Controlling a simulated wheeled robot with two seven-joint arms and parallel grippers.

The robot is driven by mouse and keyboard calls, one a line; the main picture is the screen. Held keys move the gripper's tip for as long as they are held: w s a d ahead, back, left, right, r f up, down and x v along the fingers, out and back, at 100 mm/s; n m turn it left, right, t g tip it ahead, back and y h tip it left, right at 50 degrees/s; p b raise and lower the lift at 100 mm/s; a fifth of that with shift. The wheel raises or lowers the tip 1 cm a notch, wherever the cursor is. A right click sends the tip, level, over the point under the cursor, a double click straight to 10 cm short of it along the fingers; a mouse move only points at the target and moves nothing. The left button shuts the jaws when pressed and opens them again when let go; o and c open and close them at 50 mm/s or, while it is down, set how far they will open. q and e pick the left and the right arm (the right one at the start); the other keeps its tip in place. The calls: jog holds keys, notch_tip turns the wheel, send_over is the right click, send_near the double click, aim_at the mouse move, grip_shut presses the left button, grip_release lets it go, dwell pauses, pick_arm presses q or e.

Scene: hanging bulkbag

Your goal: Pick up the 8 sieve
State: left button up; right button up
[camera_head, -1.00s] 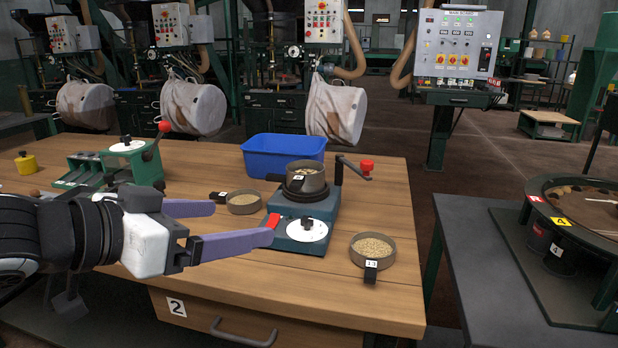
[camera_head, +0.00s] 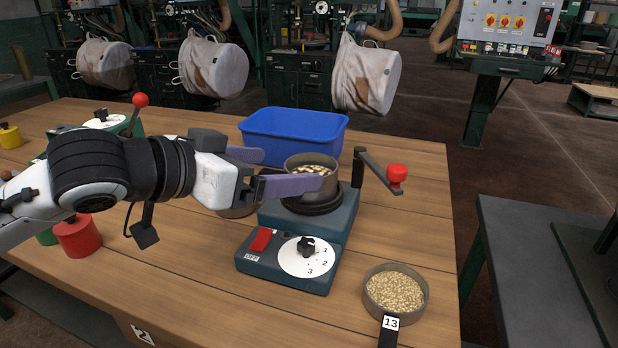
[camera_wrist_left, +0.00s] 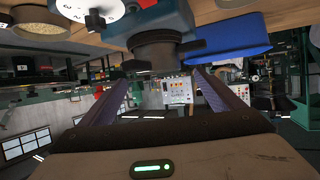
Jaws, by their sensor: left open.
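A round grey-brown sieve (camera_head: 318,170) holding pale beans sits on top of the blue-grey machine (camera_head: 330,225). Its number label is hidden in the head view. My left gripper (camera_head: 292,168) is open, with its purple fingers pointing right at the sieve; one finger crosses in front of its near side. In the left wrist view, the picture is upside down and the dark round body of the sieve (camera_wrist_left: 152,54) shows just beyond and between the open fingers. I cannot tell whether they touch it. A second sieve (camera_head: 236,211) is mostly hidden behind my gripper.
A sieve labelled 13 (camera_head: 395,291), full of grain, lies at the table's front right. A blue bin (camera_head: 293,136) stands behind the machine. The machine's crank with a red knob (camera_head: 397,174) sticks out right. A red weight (camera_head: 77,237) stands below my left arm.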

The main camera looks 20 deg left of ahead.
aim_at(322, 170)
pick_arm(q)
jog(key=x, duration=0.4)
jog(key=b+x, duration=0.1)
jog(key=x, duration=0.1)
jog(key=shift+s+d+f, duration=0.1)
jog(key=shift+s+f, duration=0.1)
jog(key=shift+f, duration=0.05)
